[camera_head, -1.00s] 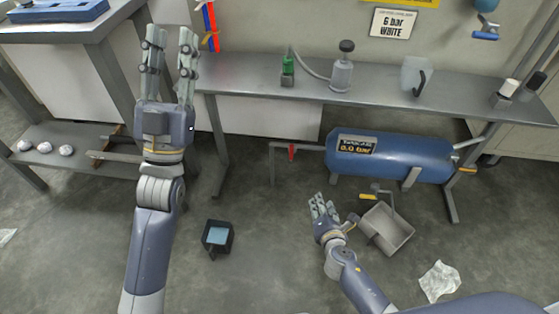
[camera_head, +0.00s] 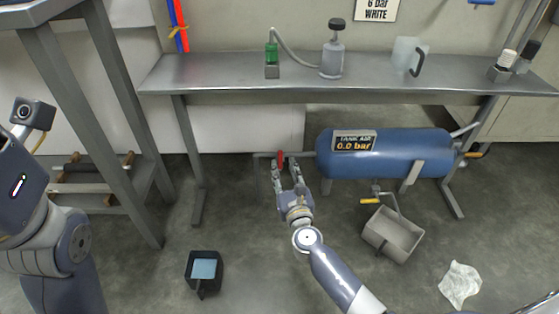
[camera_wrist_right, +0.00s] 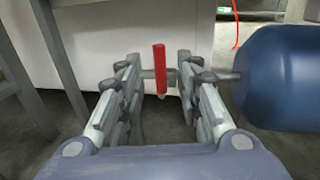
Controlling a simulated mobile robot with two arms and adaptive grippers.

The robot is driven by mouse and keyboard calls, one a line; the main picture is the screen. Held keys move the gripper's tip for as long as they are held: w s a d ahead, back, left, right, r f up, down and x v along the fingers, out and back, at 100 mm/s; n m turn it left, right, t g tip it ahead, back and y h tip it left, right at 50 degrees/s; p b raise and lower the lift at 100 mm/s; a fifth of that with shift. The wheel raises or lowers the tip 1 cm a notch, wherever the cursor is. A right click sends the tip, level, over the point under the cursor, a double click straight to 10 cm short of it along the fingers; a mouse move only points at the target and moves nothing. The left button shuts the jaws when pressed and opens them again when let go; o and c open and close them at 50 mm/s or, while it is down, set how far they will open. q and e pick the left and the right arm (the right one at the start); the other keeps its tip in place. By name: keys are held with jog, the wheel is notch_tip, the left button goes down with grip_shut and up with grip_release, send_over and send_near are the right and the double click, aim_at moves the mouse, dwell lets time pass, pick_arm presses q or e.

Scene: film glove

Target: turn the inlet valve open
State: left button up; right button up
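A blue tank (camera_head: 400,145) lies under the bench, its display reading 0.0 bar. A thin grey pipe enters its left end. The valve's red lever (camera_head: 280,158) stands upright across this pipe, and it also shows in the right wrist view (camera_wrist_right: 159,68). My right gripper (camera_head: 286,170) is open at the pipe. In the right wrist view its fingers (camera_wrist_right: 157,72) stand apart on either side of the red lever, with a gap on each side. Only my left arm shows at the left edge; its gripper is out of the picture.
The steel bench (camera_head: 235,72) overhangs the pipe and tank. A yellow lever (camera_head: 370,200) and a grey bin (camera_head: 393,234) are below the tank. A black container (camera_head: 204,270) and a crumpled white cloth (camera_head: 460,284) lie on the floor.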

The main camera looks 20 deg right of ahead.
aim_at(281, 160)
jog(key=w, duration=0.2)
jog(key=w+b, duration=0.1)
jog(key=w, duration=0.2)
jog(key=shift+w+d, duration=0.25)
jog(key=shift+w, duration=0.15)
jog(key=shift+c, duration=0.4)
grip_shut()
